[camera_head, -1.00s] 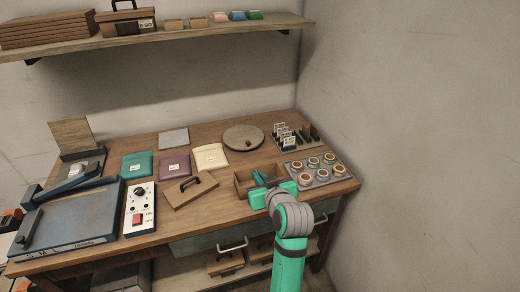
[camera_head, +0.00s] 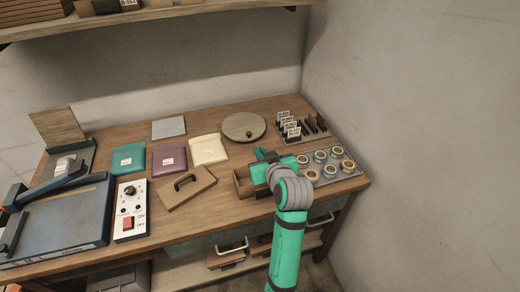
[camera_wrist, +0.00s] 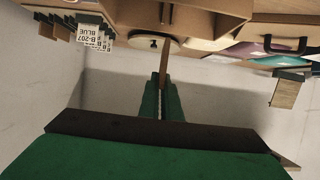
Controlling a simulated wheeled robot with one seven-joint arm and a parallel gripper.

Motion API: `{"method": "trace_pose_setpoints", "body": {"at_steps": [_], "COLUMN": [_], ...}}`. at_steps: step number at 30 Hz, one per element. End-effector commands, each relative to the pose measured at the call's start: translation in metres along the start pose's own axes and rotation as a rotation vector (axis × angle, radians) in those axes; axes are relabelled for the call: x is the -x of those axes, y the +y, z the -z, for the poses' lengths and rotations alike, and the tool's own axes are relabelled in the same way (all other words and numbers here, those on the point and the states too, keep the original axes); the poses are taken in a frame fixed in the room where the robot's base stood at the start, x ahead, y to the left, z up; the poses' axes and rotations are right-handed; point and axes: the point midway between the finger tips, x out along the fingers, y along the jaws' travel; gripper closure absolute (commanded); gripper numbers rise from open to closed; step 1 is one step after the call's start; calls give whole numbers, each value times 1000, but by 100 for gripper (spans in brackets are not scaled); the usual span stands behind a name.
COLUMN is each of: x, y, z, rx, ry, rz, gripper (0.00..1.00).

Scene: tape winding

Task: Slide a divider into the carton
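The open brown carton (camera_head: 241,186) stands near the front right of the bench. My gripper (camera_head: 262,155) is over its right part, and the green hand hides much of the inside. In the wrist view my green fingers (camera_wrist: 160,88) are close together on a thin brown divider (camera_wrist: 166,62), seen edge-on. The divider runs from the fingertips toward the carton (camera_wrist: 208,18). I cannot tell how deep it sits or whether it touches the carton walls.
A tray of tape rolls (camera_head: 348,166) stands close right of my gripper. A rack with labelled cards and dark upright pieces (camera_head: 313,124) is behind it. A round turntable (camera_head: 230,134) is behind. The wall closes off the right.

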Motion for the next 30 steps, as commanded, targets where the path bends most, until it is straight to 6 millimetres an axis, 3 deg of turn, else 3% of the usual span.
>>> {"method": "trace_pose_setpoints", "body": {"at_steps": [18,30], "x": [-16,-22], "y": [-1,-1], "z": [-40,-53], "rx": [-2,0], "ry": [-2,-1], "rz": [2,2], "gripper": [100,100]}}
